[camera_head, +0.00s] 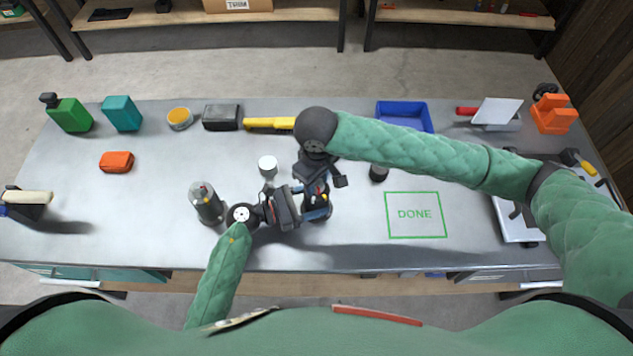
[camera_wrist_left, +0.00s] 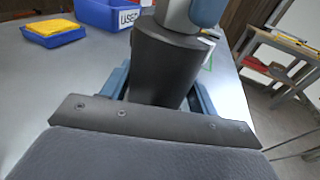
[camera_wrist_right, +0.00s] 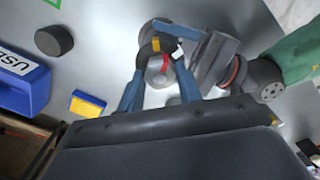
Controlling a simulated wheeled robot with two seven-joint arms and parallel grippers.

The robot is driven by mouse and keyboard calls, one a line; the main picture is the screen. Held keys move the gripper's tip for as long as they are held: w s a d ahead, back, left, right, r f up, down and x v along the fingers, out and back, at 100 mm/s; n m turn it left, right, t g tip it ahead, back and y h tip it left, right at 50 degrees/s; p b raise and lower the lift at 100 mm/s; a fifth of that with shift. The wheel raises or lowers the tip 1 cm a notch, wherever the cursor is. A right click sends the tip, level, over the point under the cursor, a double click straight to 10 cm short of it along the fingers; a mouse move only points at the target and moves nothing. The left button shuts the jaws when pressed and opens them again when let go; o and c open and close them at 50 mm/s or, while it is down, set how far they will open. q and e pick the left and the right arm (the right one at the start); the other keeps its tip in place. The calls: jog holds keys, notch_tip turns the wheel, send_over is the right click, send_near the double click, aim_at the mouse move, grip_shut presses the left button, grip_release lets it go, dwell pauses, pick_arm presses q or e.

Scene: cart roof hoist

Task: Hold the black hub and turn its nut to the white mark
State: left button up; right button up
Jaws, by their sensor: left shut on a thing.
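The black hub (camera_wrist_left: 165,65) stands upright on the bench and fills the gap between the blue fingers of my left gripper (camera_head: 314,212), which is shut on it. In the right wrist view, the hub's top shows a silvery nut (camera_wrist_right: 158,76) with a red stripe. A white mark (camera_wrist_right: 178,53) and a yellow patch (camera_wrist_right: 157,43) show close by on the dark part. My right gripper (camera_wrist_right: 160,72) comes down from above, with its blue fingers apart on either side of the nut. Whether they touch it cannot be told. In the head view my arms hide most of the hub.
A grey cylinder (camera_head: 206,205) stands left of my left gripper, and a white-topped piece (camera_head: 267,164) behind it. A black cylinder (camera_head: 378,173) stands to the right. A blue bin (camera_head: 408,112) is at the back. The green DONE square (camera_head: 415,215) is empty.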

aim_at(317, 183)
jog(key=shift+m, duration=1.2)
jog(key=shift+m, duration=1.2)
jog(key=shift+m, duration=0.8)
jog(key=o, duration=0.9)
jog(key=shift+c, duration=0.2)
jog(key=shift+r, duration=3)
